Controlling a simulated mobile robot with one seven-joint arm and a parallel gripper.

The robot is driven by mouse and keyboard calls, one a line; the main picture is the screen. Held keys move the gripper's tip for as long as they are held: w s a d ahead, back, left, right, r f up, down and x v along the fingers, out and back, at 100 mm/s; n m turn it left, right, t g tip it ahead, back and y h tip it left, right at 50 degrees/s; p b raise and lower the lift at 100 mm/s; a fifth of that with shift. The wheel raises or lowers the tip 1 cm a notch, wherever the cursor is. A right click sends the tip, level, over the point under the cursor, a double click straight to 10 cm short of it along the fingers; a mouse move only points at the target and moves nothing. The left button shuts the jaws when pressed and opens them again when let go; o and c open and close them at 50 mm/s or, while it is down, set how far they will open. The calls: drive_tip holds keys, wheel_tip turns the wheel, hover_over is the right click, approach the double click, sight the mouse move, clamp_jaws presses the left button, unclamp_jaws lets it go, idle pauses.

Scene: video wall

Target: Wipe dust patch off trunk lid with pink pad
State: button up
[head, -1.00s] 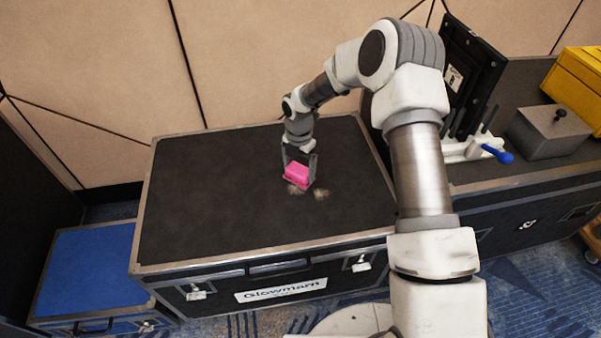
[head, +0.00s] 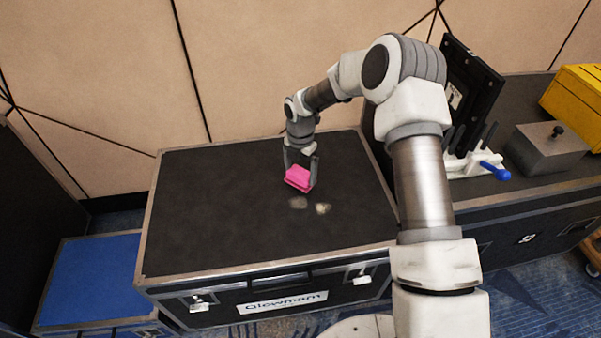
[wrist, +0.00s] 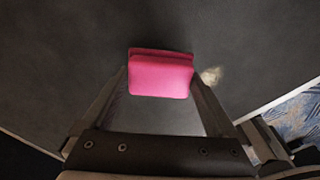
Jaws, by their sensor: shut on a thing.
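The pink pad (head: 299,178) is held between the fingers of my gripper (head: 301,172), low over the black trunk lid (head: 215,210). I cannot tell whether the pad touches the lid. Pale dust shows as two small spots just in front of the pad: the left one (head: 298,203) is fainter, the right one (head: 323,208) is brighter. In the wrist view the pink pad (wrist: 161,75) sits between the fingertips, and one dust spot (wrist: 211,76) lies just right of it. The other spot is not visible there.
A blue case (head: 90,280) stands lower at the left. At the right, another black case carries a dark panel (head: 470,85) in a white stand with a blue handle (head: 495,170), a grey box (head: 547,148) and a yellow box (head: 575,105). The lid's left half is bare.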

drive_tip(key=shift+r+p, duration=0.65)
drive_tip(key=shift+r, duration=0.65)
drive_tip(key=shift+r+p, duration=1.2)
drive_tip(key=shift+r, duration=0.35)
drive_tip(key=shift+s+f, duration=0.1)
